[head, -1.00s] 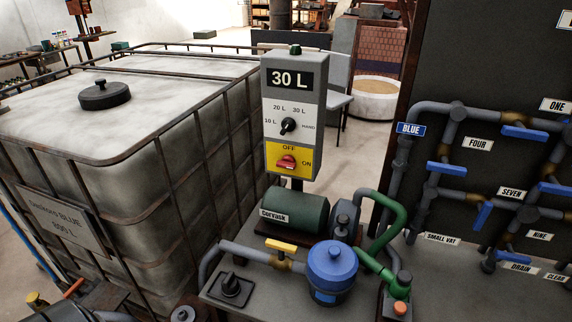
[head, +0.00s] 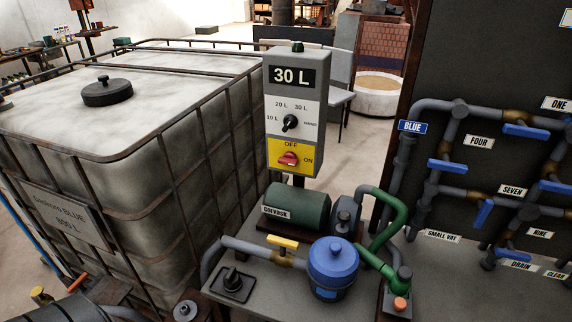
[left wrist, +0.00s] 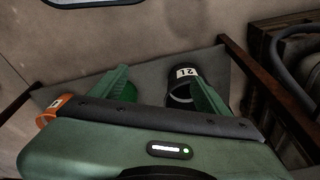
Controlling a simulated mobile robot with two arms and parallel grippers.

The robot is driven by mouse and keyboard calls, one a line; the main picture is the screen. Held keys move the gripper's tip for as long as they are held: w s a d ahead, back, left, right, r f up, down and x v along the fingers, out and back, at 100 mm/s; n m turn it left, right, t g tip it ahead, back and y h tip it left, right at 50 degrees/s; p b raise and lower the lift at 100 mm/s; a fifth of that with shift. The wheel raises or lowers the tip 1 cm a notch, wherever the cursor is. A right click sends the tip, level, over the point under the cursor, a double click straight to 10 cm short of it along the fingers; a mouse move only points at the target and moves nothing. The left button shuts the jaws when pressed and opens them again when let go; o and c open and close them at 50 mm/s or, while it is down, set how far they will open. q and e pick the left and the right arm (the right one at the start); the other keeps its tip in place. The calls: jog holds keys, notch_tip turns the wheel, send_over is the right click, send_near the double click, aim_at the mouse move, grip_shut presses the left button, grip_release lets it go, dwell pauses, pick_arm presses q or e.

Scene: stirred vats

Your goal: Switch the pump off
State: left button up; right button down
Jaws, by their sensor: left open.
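The grey pump control box (head: 296,75) stands on a post in the middle of the head view, with a display reading 30 L. Its red rotary switch (head: 289,159) sits on a yellow plate marked OFF at the top and ON at the right. The red handle lies roughly sideways, towards the ON side. Below is the green pump (head: 305,207) labelled Corvask. My left gripper (left wrist: 163,88) shows only in the left wrist view, its two green fingers apart and nothing visible held between them. My right gripper is in neither view.
A caged white tank (head: 190,90) stands left of the box. A blue-lidded filter (head: 333,262) and yellow-handled valve (head: 283,242) are in front of the pump. A pipe board with blue valves (head: 447,167) is at right. In the wrist view, a dark container (left wrist: 181,94) is behind the fingers.

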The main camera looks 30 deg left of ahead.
pick_arm(q)
jog(key=w+r+t, duration=0.1)
jog(key=w+r, duration=0.3)
jog(key=r, duration=0.9)
jog(key=n+t+y, duration=0.5)
jog(key=t, duration=0.9)
send_near(286, 164)
jog(key=w, duration=0.3)
jog(key=shift+a+p+x, duration=0.15)
jog(key=shift+p+x, duration=0.25)
jog(key=shift+x, duration=1.25)
jog(key=shift+a+p+x, duration=0.15)
jog(key=shift+p+x, duration=0.2)
jog(key=shift+x, duration=1.25)
jog(key=shift+r, duration=0.15)
jog(key=c, duration=1.4)
